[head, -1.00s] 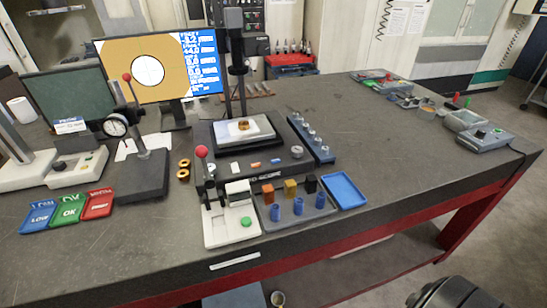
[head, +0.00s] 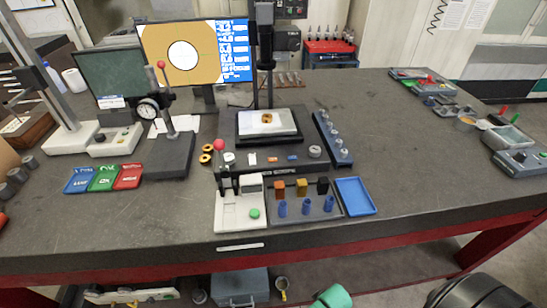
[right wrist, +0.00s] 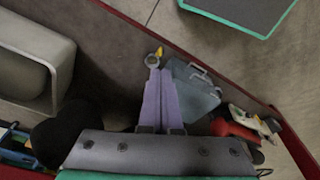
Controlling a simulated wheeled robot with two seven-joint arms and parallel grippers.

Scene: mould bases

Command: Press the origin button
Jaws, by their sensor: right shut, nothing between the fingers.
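No label reading origin is legible. A dark measuring stage (head: 280,165) stands below the monitor, with small white, orange and blue keys (head: 272,159) and a round knob (head: 315,151) along its front. My right gripper (right wrist: 160,72) is shut and empty in the right wrist view, pointing down past the bench edge above the floor. My left gripper is not in view.
A rack (head: 330,213) with blue holders and a blue tray (head: 355,196) sit in front. A toolbox (head: 240,287) lies below.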

